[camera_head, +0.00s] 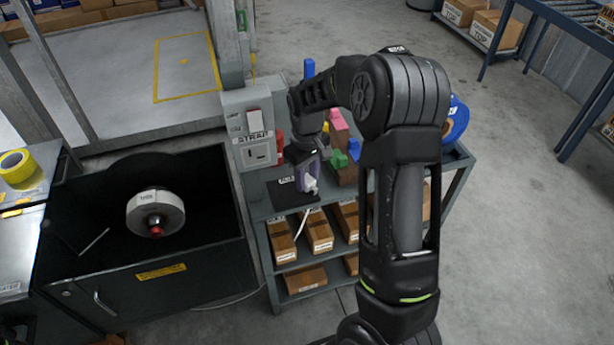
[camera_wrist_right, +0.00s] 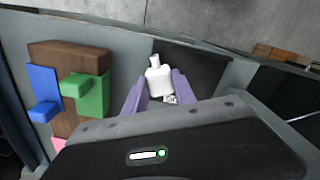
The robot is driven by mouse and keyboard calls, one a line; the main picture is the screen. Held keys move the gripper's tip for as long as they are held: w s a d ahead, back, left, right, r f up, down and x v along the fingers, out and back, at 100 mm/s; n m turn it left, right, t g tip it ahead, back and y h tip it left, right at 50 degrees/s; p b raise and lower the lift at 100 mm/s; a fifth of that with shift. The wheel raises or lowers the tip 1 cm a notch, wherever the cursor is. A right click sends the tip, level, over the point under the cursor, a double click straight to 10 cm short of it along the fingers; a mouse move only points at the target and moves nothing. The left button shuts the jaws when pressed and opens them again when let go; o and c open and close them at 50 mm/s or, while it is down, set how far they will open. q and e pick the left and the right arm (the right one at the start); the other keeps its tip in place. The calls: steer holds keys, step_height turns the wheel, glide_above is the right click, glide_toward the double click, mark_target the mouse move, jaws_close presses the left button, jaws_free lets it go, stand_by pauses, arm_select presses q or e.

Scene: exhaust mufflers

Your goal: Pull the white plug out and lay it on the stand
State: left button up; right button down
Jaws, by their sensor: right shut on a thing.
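The white plug (camera_head: 311,184) is between the purple fingers of my right gripper (camera_head: 308,174), which is shut on it. In the right wrist view the plug (camera_wrist_right: 158,80) sits between both fingers with its narrow end pointing away. A pale cord hangs below it in the head view. The plug is over or beside a black pad (camera_head: 283,197) on the top of the grey stand (camera_head: 262,211); I cannot tell whether it touches. My left gripper is not in view.
Wooden, green and blue blocks (camera_wrist_right: 92,95) stand close beside the gripper. Cardboard boxes (camera_head: 318,230) fill the shelf below. A black open bin (camera_head: 95,265) with a white round part (camera_head: 155,204) is at the left. My right arm hides part of the stand.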

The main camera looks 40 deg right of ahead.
steer(key=c, duration=0.9)
jaws_free()
steer(key=shift+c, duration=0.2)
step_height(320, 180, up, 8)
steer(key=shift+f, duration=0.1)
